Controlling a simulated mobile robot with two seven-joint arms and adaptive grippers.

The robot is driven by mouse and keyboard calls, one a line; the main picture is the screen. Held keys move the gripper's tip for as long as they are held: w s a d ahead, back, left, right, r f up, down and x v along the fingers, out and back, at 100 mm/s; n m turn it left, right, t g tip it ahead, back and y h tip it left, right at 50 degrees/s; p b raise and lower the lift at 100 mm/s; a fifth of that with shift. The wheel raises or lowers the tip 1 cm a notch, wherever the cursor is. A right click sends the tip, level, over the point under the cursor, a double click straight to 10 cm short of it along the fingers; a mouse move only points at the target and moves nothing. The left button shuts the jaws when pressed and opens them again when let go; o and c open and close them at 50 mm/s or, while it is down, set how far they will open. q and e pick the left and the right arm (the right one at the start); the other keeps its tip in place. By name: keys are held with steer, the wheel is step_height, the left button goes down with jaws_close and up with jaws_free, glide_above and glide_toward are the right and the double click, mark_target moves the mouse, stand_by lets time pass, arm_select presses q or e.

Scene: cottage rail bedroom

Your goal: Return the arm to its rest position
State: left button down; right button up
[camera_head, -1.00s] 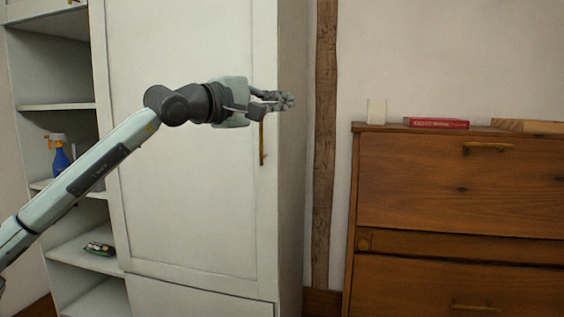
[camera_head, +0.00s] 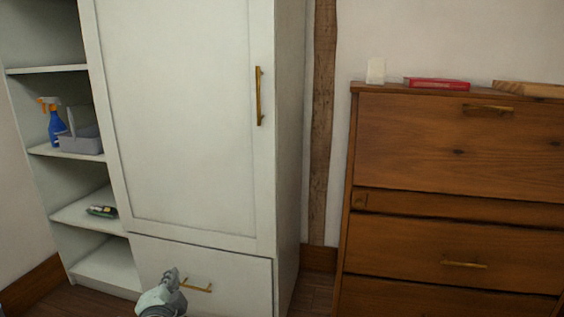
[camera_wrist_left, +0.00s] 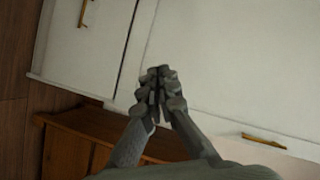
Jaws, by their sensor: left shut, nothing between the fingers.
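My left gripper (camera_head: 171,278) shows low in the head view, in front of the white wardrobe's bottom drawer. Its fingers point up and away from me, left of the drawer's brass handle. In the left wrist view the fingers (camera_wrist_left: 157,88) are together with nothing between them. The white wardrobe (camera_head: 185,120) has its tall door closed, with a vertical brass handle (camera_head: 259,96). I cannot tell how far the gripper is from the drawer front. The rest of the left arm is mostly out of the head view. My right gripper does not show.
Open shelves at the left hold a blue spray bottle (camera_head: 55,122), a grey caddy (camera_head: 82,140) and a small dark item (camera_head: 102,211). A wooden dresser (camera_head: 450,150) stands at the right with a red book (camera_head: 436,84) on top. Some dark floor shows between wardrobe and dresser.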

arm_select(q)
steer(key=s+a+f+n+g, duration=0.3)
steer(key=s+f+n+g, duration=0.25)
steer(key=s+f, duration=0.95)
steer(key=s+f+n+g+h, duration=0.1)
steer(key=s+f+n+g, duration=0.1)
steer(key=s+f, duration=0.3)
steer(key=s+d+f+n+g, duration=0.1)
steer(key=s+f+g, duration=0.3)
steer(key=s, duration=0.6)
steer(key=shift+s+f+n+h, duration=0.4)
steer(key=shift+f+n, duration=0.05)
steer(key=shift+f, duration=0.05)
